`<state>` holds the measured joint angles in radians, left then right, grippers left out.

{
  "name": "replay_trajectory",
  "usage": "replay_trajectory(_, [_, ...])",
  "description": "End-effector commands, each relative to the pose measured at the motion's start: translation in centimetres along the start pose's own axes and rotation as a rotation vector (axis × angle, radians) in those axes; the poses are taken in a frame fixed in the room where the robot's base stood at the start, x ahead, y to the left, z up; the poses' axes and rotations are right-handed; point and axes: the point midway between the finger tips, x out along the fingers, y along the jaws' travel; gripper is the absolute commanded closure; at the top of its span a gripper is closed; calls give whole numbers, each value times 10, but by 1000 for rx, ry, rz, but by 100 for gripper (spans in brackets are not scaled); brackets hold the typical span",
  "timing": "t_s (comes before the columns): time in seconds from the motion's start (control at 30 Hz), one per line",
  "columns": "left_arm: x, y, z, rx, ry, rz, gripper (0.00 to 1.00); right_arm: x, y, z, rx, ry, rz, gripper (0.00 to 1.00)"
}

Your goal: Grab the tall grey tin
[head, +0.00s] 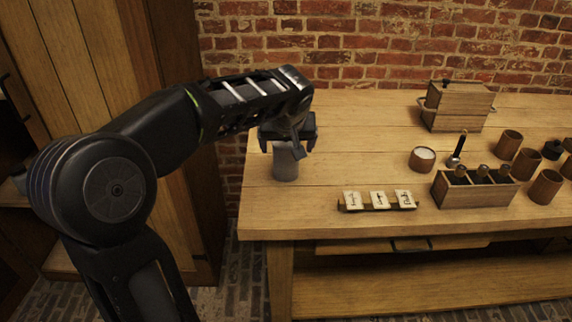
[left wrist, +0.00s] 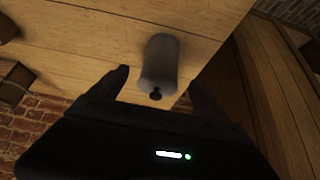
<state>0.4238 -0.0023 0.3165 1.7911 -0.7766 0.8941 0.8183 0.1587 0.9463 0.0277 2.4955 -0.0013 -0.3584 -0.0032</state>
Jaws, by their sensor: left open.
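The tall grey tin (head: 285,164) stands upright near the left end of the wooden table in the head view. My left gripper (head: 288,140) is directly above it, and its jaws hide the tin's upper part. In the left wrist view the tin (left wrist: 159,62) has a small dark knob at its near end. There my left gripper (left wrist: 157,85) is open, with one finger on each side of the knob end and a gap to the tin on both sides. My right gripper is not in view.
A card stand (head: 377,201) with three marked cards sits right of the tin. Further right are a wooden rack (head: 474,190), a white-filled bowl (head: 422,159), several brown cups (head: 525,164) and a lidded wooden box (head: 457,106). The table between tin and box is clear.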

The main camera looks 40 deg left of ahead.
Motion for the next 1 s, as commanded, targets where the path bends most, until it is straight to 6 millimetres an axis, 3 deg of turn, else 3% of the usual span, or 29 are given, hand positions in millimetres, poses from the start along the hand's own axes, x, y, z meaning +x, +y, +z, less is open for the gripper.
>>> replay_trajectory(0.13, [13,0,8,0,0,1,13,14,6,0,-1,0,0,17])
replay_trajectory(0.5, [13,0,8,1,-1,1,13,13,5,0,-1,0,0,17])
replay_trajectory(0.77, [36,0,8,1,-2,0,13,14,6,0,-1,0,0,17])
replay_trajectory(1.0, [38,0,8,1,1,1,13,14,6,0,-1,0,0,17])
